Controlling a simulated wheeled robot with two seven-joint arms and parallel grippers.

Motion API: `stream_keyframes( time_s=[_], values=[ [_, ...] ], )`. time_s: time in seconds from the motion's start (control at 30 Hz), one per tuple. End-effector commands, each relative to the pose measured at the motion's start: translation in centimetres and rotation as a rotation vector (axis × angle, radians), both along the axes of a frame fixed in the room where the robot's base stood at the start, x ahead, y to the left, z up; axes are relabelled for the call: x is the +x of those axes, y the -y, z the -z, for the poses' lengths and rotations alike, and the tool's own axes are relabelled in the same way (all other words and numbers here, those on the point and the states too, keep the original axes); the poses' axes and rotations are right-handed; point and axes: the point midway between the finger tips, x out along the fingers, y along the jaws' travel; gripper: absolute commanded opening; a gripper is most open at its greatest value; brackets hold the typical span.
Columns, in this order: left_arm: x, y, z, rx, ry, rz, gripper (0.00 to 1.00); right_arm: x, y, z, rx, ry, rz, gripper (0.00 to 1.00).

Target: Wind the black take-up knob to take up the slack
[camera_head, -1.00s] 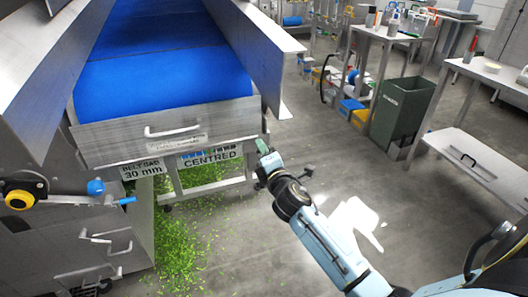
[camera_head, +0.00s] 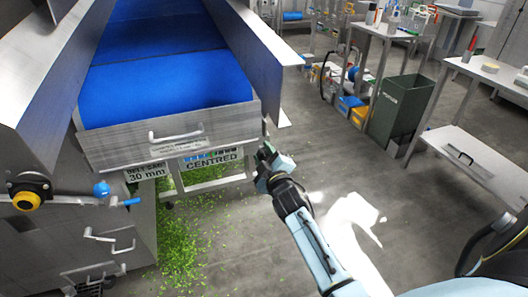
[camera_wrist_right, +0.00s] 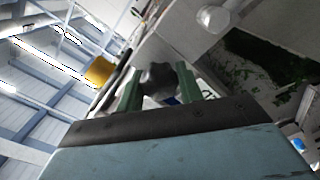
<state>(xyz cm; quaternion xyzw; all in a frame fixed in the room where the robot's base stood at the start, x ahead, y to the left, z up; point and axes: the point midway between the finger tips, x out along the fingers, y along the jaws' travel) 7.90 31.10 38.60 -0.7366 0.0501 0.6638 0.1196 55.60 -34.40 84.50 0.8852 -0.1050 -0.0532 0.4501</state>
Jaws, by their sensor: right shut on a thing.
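My right gripper (camera_head: 264,156) is at the right front corner of the blue conveyor belt (camera_head: 170,85). In the right wrist view its two green fingers (camera_wrist_right: 158,88) are shut on the dark lobed take-up knob (camera_wrist_right: 158,76), one on each side. In the head view the knob is hidden behind the gripper and the frame. A sign (camera_head: 148,172) under the belt's end reads "BELT SAG 30 mm". The sign beside it (camera_head: 210,160) reads "CENTRED". My left gripper is not in view.
A yellow and black knob (camera_head: 27,199) and a blue-ended lever (camera_head: 101,189) are on the machine's left side. Green scraps (camera_head: 180,240) litter the floor under the belt. A grey-green bin (camera_head: 400,105) and a steel table (camera_head: 465,150) stand right; open floor lies between.

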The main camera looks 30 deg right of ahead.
Motion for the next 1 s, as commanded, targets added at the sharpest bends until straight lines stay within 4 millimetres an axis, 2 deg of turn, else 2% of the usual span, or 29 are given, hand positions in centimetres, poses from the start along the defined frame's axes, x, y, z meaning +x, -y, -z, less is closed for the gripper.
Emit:
stream_keyframes(
  time_s=[0.2,0.4,1.0],
  values=[
    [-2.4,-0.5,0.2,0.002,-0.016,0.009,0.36,0.0,0.0,-0.1,0.141,0.033,0.001,0.14],
    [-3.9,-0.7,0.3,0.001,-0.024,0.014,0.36,0.0,0.1,0.0,0.221,0.052,0.002,0.14],
    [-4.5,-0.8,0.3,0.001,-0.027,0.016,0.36,0.0,0.1,0.0,0.262,0.063,0.0,0.14]
  ],
)
